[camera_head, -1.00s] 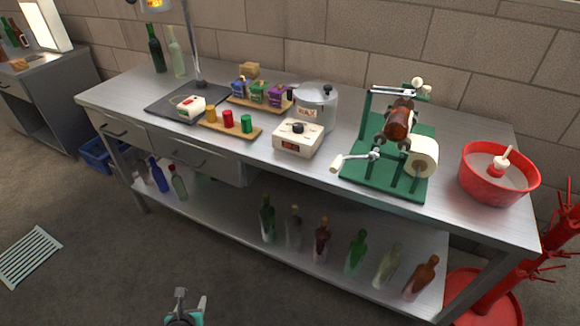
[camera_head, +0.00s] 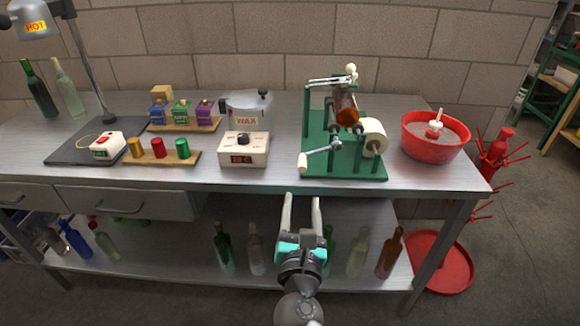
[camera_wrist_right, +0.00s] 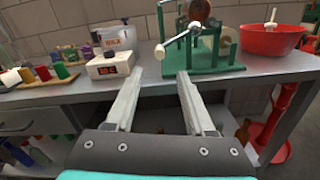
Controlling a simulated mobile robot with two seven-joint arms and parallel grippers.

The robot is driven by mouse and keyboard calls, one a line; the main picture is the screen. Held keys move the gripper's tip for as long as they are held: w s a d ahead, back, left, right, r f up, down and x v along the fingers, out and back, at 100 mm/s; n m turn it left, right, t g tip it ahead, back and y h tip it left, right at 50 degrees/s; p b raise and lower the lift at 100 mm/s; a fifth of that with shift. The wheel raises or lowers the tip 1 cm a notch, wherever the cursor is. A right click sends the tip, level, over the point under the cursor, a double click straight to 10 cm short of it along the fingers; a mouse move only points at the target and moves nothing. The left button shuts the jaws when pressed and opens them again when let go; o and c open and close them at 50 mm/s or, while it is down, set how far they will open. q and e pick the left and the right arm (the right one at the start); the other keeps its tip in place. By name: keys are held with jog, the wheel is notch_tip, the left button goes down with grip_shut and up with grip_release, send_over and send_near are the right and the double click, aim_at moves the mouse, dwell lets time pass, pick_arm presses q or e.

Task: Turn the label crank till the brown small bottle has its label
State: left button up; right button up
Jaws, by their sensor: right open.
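The green labelling machine (camera_head: 360,165) stands on the steel bench, right of centre. A brown bottle (camera_head: 346,106) lies on its rollers; I cannot make out a label on it. The label roll (camera_head: 374,138) is at its right front. The crank (camera_head: 322,150) sticks out at the front left, with a cream handle (camera_head: 303,162). In the right wrist view the handle (camera_wrist_right: 160,52) is beyond and above the fingers. My right gripper (camera_head: 302,200) is open and empty in front of the bench edge, below and apart from the crank handle. My left gripper is not in view.
A red tub (camera_head: 434,138) stands right of the machine. A white heater box (camera_head: 244,149) and the wax pot (camera_head: 247,110) are to its left. Capsules and small boxes stand further left. Several bottles stand on the lower shelf, behind my right gripper. A red rack (camera_head: 492,160) is at the right.

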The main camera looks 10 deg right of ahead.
aim_at(302, 172)
jog(key=b+x, duration=0.1)
jog(key=x, duration=1.2)
jog(key=shift+w+d+f, duration=0.1)
jog(key=shift+w, duration=0.25)
jog(key=shift+c, duration=0.2)
grip_shut()
dwell(0.7)
